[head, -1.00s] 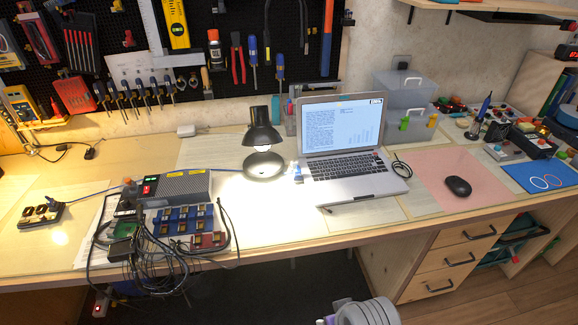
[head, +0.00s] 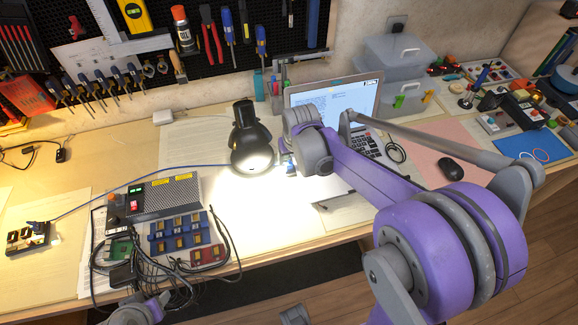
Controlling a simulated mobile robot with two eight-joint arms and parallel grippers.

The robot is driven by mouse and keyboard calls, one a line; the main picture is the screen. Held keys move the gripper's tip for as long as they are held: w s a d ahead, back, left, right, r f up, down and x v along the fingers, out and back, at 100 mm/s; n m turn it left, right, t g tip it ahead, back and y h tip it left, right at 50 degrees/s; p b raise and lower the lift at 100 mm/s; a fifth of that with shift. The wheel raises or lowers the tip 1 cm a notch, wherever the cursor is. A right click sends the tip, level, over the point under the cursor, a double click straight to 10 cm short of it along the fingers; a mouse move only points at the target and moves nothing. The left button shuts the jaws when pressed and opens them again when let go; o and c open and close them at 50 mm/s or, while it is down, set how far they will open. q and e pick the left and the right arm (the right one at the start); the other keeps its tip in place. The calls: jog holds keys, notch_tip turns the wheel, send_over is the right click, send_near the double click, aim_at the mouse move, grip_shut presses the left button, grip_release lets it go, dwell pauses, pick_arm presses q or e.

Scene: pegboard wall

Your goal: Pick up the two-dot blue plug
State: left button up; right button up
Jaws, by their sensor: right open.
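A small blue plug (head: 38,225) sits at the black socket strip (head: 27,238) at the far left, with a blue cable running right toward the lamp. Another small blue piece (head: 291,169) lies just right of the lamp base, partly hidden by my right arm. Dot marks are too small to read, so I cannot tell which is the two-dot plug. My right gripper (head: 300,119) is at the far end of the purple arm, in front of the laptop's left edge. It is open, with nothing seen in it. My left gripper does not show.
A lit black lamp (head: 247,130) stands left of the laptop (head: 335,98), which my arm partly covers. A grey power box (head: 155,195), a blue terminal block (head: 178,231) and tangled black cables crowd the left front.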

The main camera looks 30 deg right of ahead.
aim_at(289, 164)
jog(key=x, duration=0.5)
jog(key=shift+w+d+f, duration=0.15)
jog(key=shift+w+f, duration=0.1)
jog(key=shift+w, duration=0.05)
grip_shut()
